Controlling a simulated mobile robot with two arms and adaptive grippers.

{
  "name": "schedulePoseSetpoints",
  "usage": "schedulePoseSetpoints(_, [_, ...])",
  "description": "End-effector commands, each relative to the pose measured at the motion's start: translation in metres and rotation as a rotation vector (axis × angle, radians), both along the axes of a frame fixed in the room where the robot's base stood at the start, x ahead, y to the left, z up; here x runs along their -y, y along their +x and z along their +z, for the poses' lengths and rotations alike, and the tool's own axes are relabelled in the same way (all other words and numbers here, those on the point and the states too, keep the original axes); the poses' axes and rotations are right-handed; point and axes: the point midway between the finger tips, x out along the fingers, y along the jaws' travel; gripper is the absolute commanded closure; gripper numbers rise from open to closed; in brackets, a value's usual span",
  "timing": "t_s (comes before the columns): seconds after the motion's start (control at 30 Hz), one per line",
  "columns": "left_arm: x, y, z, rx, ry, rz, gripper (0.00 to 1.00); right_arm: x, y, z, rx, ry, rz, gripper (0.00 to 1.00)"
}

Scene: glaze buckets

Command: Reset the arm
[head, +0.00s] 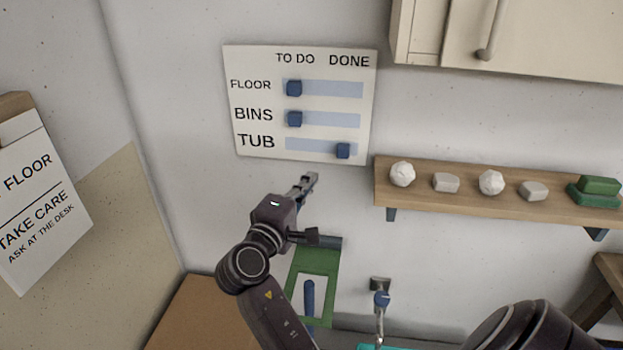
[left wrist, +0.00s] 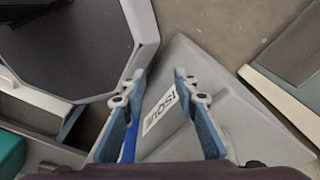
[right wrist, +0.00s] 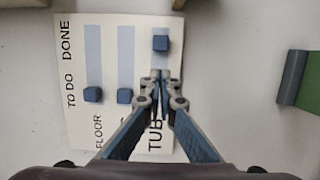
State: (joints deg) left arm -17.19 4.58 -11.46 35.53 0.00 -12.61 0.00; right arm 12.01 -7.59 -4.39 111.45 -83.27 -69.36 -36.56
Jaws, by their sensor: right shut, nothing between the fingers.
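My right gripper (head: 308,180) is shut and empty, raised in front of the wall just below the white board (head: 262,70). In the right wrist view its closed fingertips (right wrist: 160,78) overlap the board near the TUB row. The blue TUB slider (head: 343,151) is at the DONE end and is apart from the fingers in the head view. The FLOOR slider (head: 294,88) and BINS slider (head: 295,119) are at the TO DO end. My left gripper (left wrist: 158,78) is open, its fingers apart above a grey labelled surface (left wrist: 215,100); it does not show in the head view.
A wooden shelf (head: 450,202) with white lumps and a green block (head: 598,188) is at the right, under a cabinet (head: 540,40). A paper notice (head: 40,200) is at the left. A green panel (head: 328,262) and a tap (head: 381,300) are below my right gripper.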

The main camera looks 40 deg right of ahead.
Motion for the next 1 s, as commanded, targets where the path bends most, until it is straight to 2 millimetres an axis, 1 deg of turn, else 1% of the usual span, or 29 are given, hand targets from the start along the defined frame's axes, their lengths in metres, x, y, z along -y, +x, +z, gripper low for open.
schedulePoseSetpoints(0.37, [0.0, 0.0, 0.0, 0.0, 0.0, 0.0, 0.72, 0.0, 0.0, 0.0, 0.0, 0.0, 0.0, 1.0])
schedulePoseSetpoints(0.47, [0.0, 0.0, 0.0, 0.0, 0.0, 0.0, 0.72, 0.001, -0.002, -0.007, 0.001, 0.021, 0.006, 1.0])
schedulePoseSetpoints(0.57, [0.0, 0.0, 0.0, 0.0, 0.0, 0.0, 0.72, 0.001, -0.01, -0.037, 0.007, 0.111, 0.03, 1.0])
schedulePoseSetpoints(0.67, [0.0, 0.0, 0.0, 0.0, 0.0, 0.0, 0.72, -0.004, -0.028, -0.089, 0.014, 0.284, 0.069, 1.0])
schedulePoseSetpoints(0.7, [0.0, 0.0, 0.0, 0.0, 0.0, 0.0, 0.72, -0.009, -0.038, -0.113, 0.016, 0.37, 0.083, 1.0])
schedulePoseSetpoints(0.73, [0.0, 0.0, 0.0, 0.0, 0.0, 0.0, 0.72, -0.014, -0.046, -0.131, 0.015, 0.438, 0.094, 1.0])
schedulePoseSetpoints(0.77, [0.0, 0.0, 0.0, 0.0, 0.0, 0.0, 0.72, -0.02, -0.055, -0.149, 0.011, 0.509, 0.101, 1.0])
schedulePoseSetpoints(0.8, [0.001, 0.0, 0.0, 0.0, 0.0, 0.0, 0.72, -0.03, -0.068, -0.171, 0.007, 0.602, 0.11, 1.0])
schedulePoseSetpoints(0.87, [0.001, 0.001, 0.0, 0.0, -0.001, 0.0, 0.72, -0.047, -0.089, -0.201, -0.006, 0.741, 0.117, 1.0])
schedulePoseSetpoints(0.9, [0.001, 0.001, 0.0, 0.001, -0.001, 0.0, 0.72, -0.059, -0.104, -0.219, -0.019, 0.828, 0.118, 1.0])
schedulePoseSetpoints(1.0, [0.001, 0.001, 0.0, 0.0, -0.001, 0.0, 0.72, -0.09, -0.138, -0.25, -0.057, 1.015, 0.108, 1.0])
